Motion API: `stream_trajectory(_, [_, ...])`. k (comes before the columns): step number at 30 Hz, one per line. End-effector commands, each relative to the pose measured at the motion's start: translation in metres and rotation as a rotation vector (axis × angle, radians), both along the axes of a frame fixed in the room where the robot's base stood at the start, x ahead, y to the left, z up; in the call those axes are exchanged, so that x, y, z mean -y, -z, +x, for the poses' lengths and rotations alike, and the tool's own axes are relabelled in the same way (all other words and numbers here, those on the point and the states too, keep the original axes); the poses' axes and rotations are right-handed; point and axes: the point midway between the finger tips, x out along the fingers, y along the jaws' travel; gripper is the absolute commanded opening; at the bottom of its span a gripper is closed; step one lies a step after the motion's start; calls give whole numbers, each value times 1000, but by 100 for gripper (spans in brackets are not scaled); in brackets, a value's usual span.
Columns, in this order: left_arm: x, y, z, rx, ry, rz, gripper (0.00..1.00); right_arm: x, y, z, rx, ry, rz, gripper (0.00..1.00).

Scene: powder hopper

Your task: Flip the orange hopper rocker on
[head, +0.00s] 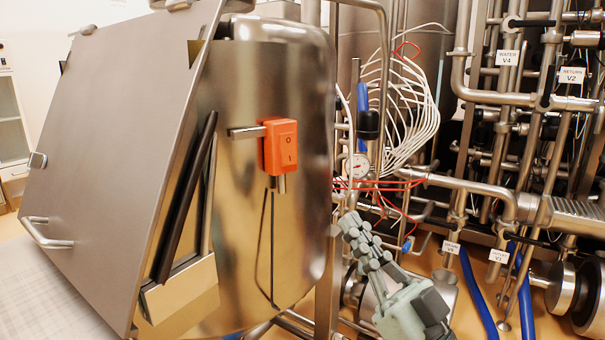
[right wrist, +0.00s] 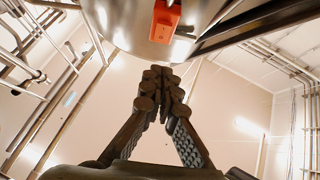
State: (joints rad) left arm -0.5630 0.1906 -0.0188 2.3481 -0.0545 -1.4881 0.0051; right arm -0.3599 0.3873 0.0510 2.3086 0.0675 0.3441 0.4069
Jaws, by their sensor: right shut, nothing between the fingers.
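The orange hopper rocker (head: 286,145) is an orange switch box with a rocker marked O and I, mounted on the front of the shiny steel hopper (head: 300,80). Which way the rocker is tipped I cannot tell. The orange box also shows at the top of the right wrist view (right wrist: 163,22). My right gripper (head: 350,222) is to the right of and below the box in the head view, apart from it. Its fingers are shut together and empty, as the right wrist view (right wrist: 160,78) also shows. My left gripper is not in view.
A large flat steel panel (head: 110,130) with a handle (head: 46,234) stands tilted at the left. Pipes, labelled valves (head: 507,57) and white cables (head: 415,110) crowd the right side. The space directly in front of the orange box looks clear.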

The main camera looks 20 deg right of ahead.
Motion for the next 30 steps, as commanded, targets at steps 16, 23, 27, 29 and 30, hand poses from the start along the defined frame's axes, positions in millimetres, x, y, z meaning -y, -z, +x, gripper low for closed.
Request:
stream_trajectory(16, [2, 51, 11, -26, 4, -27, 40, -30, -60, 78, -1, 1, 2, 0])
stream_trajectory(23, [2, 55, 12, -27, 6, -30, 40, -40, -55, 102, 0, 0, 0, 0])
stream_trajectory(27, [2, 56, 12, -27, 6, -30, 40, -42, -54, 106, 0, 0, 0, 0])
stream_trajectory(29, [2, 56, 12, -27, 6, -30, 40, -42, -54, 107, 0, 0, 0, 0])
stream_trajectory(30, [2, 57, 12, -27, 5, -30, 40, -42, -54, 107, 0, 0, 0, 0])
